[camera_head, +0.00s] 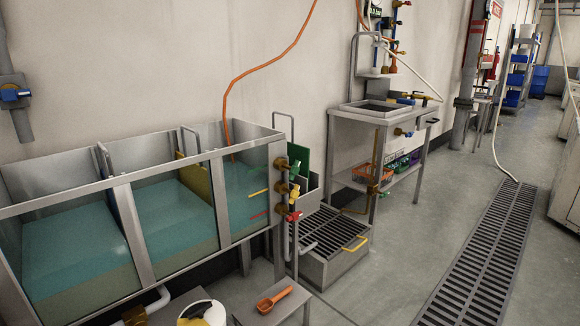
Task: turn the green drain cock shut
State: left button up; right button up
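A column of three brass cocks is fixed to the right end wall of the long glass-fronted tank (278,150). The top one, the green drain cock (283,163), has a small green handle; its exact angle is too small to tell. Below it are a yellow-handled cock (294,190) and a red-handled cock (294,215). Neither of my grippers is in view.
The tank holds blue-green liquid in its bays. A low grated box (335,265) with a yellow handle stands right of the cocks. A small stool with an orange scoop (273,299) and a white tub (201,309) stand in front. A metal sink stand (350,125) is behind. Floor is clear at right, around the drain grate (485,255).

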aim_at(295, 170)
jog(key=i+l+u, duration=0.75)
jog(key=i+l, duration=0.15)
jog(key=i+l+u, duration=0.25)
jog(key=l, duration=0.3)
jog(key=i+l+u, duration=0.25)
jog(key=l, duration=0.2)
jog(key=k, duration=0.1)
